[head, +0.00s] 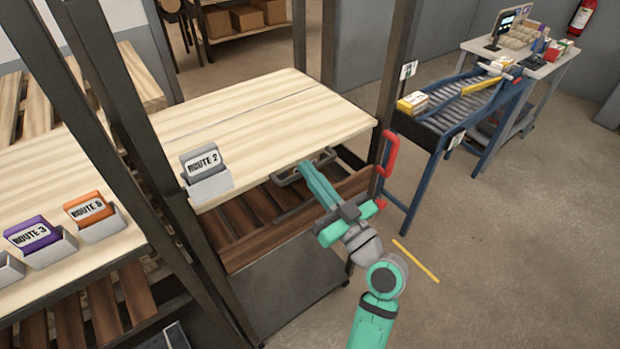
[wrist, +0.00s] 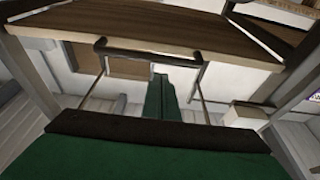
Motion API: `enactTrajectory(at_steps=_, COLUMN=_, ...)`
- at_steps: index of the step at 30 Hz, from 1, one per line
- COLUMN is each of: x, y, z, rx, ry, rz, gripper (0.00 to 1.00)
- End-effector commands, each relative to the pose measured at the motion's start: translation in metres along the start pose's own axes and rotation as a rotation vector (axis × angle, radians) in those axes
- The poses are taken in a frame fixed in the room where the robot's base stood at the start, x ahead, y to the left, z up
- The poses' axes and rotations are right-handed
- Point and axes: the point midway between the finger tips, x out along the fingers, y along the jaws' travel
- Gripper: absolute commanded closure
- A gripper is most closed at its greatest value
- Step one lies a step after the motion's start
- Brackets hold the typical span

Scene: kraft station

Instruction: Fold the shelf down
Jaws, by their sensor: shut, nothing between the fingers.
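The shelf (head: 262,108) is a light wooden board, standing level in a dark metal frame. A grey bar handle (head: 285,182) sits below its front edge, above a dark slatted wooden level. My gripper (head: 306,166) is shut and empty, its green fingers reaching under the front edge beside the handle. In the wrist view, the closed green fingers (wrist: 160,92) point toward a dark bar handle (wrist: 150,52) below a brown board edge (wrist: 170,30). I cannot tell whether the fingers touch the handle.
A ROUTE 2 card holder (head: 207,178) stands at the shelf's front left. A red handle (head: 389,154) is on the right post. More card holders (head: 100,222) line the left bench. A blue roller conveyor (head: 450,112) stands at right.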

Motion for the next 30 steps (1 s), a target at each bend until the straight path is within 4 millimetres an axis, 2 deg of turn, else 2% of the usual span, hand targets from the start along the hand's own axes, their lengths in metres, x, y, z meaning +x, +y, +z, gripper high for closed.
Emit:
enactTrajectory(at_steps=3, x=0.002, y=0.001, z=-0.022, rx=-0.01, ry=0.013, rz=0.0, gripper=1.0)
enactTrajectory(at_steps=18, x=-0.078, y=-0.001, z=-0.002, rx=-0.004, ry=0.014, rz=-0.001, gripper=1.0)
enactTrajectory(at_steps=24, x=-0.092, y=-0.002, z=0.001, rx=-0.006, ry=0.015, rz=-0.004, gripper=1.0)
enactTrajectory(at_steps=30, x=-0.095, y=-0.001, z=0.002, rx=-0.006, ry=0.016, rz=-0.003, gripper=1.0)
